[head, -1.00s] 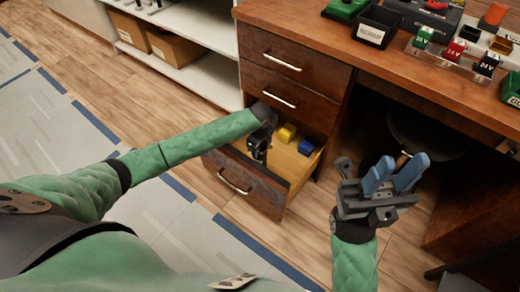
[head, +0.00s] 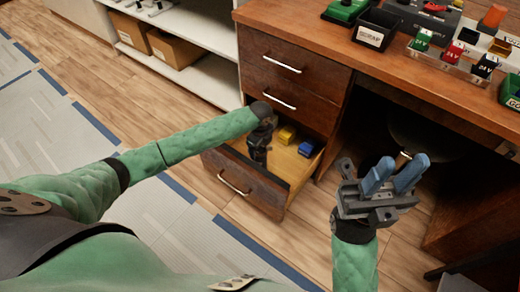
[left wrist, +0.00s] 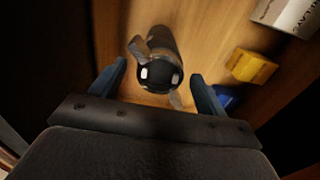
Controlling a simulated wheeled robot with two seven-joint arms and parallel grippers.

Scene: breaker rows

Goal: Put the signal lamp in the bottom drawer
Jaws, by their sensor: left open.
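The bottom drawer (head: 235,183) is pulled out, showing its pale wooden floor. My left gripper (head: 258,155) points down into it from the back left. In the left wrist view, its two blue fingers (left wrist: 158,88) stand apart. A dark cylindrical thing with a shiny round end (left wrist: 160,60), probably the signal lamp, shows between and beyond them over the wooden floor. I cannot tell whether it touches a finger. In the head view the arm and gripper largely hide it. My right gripper (head: 393,177) is open and empty, right of the drawer.
In the drawer are a yellow block (head: 286,134) and a blue block (head: 307,148). A pale lettered box (left wrist: 288,12) shows in the left wrist view. The two upper drawers (head: 283,67) are shut. The desk top (head: 300,18) holds several coloured parts. Open floor lies in front.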

